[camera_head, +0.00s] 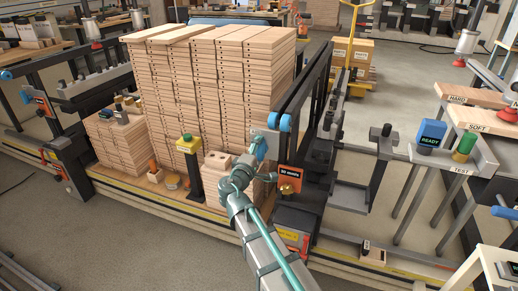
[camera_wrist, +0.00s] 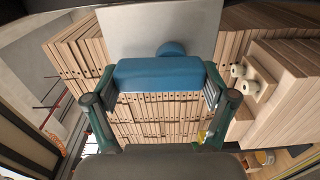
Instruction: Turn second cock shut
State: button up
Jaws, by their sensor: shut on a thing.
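A blue cock handle (camera_wrist: 158,74) lies crosswise between the two fingers of my gripper (camera_wrist: 160,88) in the wrist view. A finger closes on each of its ends. A round blue hub (camera_wrist: 171,48) sits behind the handle against a grey plate (camera_wrist: 205,25). In the head view my gripper (camera_head: 254,158) is at the right front of the wood stacks, and the blue handle (camera_head: 261,149) shows partly beyond it. The cock's body is mostly hidden there, so I cannot tell its exact angle.
Tall stacks of drilled boards (camera_head: 215,85) stand just behind. A yellow-topped post (camera_head: 188,146) is left of my gripper. A dark machine frame with an orange-edged label (camera_head: 290,176) stands close on the right.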

jog(key=shift+n, duration=0.3)
jog(key=o, duration=1)
jog(key=v, duration=1.2)
